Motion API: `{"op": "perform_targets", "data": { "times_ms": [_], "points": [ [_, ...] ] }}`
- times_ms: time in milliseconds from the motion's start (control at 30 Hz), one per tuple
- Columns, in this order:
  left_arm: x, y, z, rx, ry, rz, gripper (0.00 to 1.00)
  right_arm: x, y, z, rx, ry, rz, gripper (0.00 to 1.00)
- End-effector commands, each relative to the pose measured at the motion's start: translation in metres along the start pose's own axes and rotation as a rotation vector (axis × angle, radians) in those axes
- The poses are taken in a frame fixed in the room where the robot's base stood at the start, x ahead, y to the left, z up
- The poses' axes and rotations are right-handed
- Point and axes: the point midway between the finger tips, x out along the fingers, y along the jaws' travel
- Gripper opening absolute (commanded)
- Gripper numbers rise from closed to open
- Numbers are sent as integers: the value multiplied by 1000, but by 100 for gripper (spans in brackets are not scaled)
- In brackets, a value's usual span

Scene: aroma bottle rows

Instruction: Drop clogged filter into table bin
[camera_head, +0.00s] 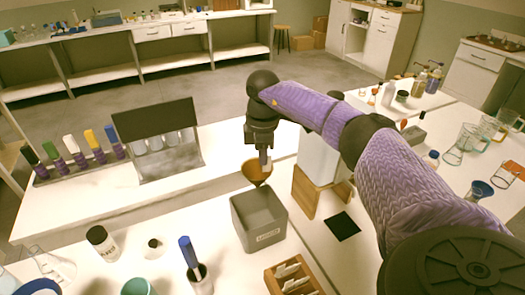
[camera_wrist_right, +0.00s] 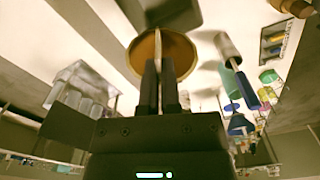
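The clogged filter (camera_head: 257,173) is a brown-orange cone. My right gripper (camera_head: 264,160) is shut on its rim and holds it in the air, point downward. In the right wrist view the filter (camera_wrist_right: 180,50) shows as a round brown shape, its rim between the two dark fingers (camera_wrist_right: 160,85). The table bin (camera_head: 261,234) is a grey open-topped box with a label on its front. My left gripper is not in view.
A wooden stand (camera_head: 306,192) is just right of the bin, with a black square mat (camera_head: 343,226) beside it. A wooden slotted box (camera_head: 292,275) is in front. A dark rack with clear bottles (camera_head: 157,140) stands at the left. Several jars and glass vessels are around.

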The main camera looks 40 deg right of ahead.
Motion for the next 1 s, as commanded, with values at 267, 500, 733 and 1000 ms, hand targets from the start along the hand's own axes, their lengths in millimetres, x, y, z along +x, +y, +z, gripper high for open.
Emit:
{"op": "perform_targets", "data": {
  "times_ms": [267,500,733,1000],
  "points": [
    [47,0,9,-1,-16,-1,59,46,0,0,-1,-2,-2,0],
    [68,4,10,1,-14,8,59,73,0,0,-2,-2,-2,0],
    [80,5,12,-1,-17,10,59,105,0,0,-1,-2,-2,0],
    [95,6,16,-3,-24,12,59,140,0,0,-1,-2,-2,0]
  ]
}}
